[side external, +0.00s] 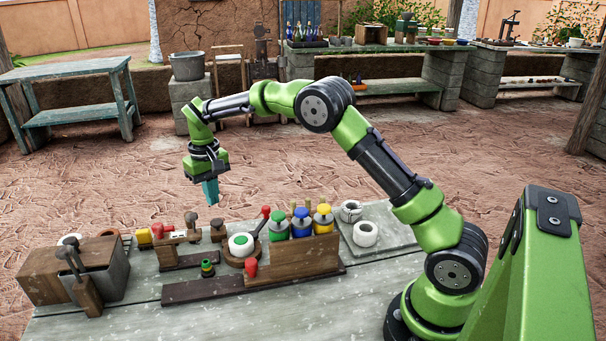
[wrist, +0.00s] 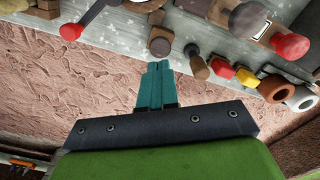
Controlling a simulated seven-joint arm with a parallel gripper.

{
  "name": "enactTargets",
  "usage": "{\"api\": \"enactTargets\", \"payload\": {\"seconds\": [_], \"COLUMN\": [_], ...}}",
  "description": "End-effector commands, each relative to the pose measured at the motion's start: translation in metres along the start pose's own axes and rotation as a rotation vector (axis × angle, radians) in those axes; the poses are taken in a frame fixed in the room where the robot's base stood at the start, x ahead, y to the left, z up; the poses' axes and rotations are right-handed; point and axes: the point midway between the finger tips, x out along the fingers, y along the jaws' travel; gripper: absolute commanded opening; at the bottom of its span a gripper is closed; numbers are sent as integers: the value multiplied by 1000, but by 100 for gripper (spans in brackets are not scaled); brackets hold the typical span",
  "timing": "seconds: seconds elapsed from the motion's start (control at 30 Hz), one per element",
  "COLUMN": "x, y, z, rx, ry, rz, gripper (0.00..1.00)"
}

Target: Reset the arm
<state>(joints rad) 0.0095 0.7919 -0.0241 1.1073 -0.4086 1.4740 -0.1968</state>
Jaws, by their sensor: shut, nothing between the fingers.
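My gripper (side external: 210,191) hangs from my green arm in the side external view, pointing down above the far side of the grey work table (side external: 345,300). Its teal fingers are shut with nothing between them. In the wrist view the two teal fingers (wrist: 155,85) lie side by side, touching. The gripper is apart from the objects on the table. No object of the task is named apart from the arm.
On the table are a wooden box (side external: 55,272), a small green-topped piece (side external: 207,268), a white ring with a green centre (side external: 241,244), blue, green and yellow-topped jars (side external: 301,222), and a white cup (side external: 366,234). Benches stand behind. The air around my gripper is clear.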

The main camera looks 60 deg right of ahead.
Motion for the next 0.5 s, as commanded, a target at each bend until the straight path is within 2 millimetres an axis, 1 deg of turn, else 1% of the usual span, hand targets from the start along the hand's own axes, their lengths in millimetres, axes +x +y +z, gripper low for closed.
{"api": "enactTargets", "payload": {"seconds": [0.27, 0.3, 0.37, 0.4, 0.47, 0.5], "x": [0, 4, 14, 16, 10, 3], "y": [0, 0, 0, 1, 1, 2], "z": [-2, -1, 6, 11, 22, 31], "rx": [4, 7, 10, 12, 18, 21], "ry": [9, 10, -6, -8, -2, 8], "rz": [0, -2, -4, -8, -21, -32], "gripper": [0, 0, 0, 0, 0, 0]}}
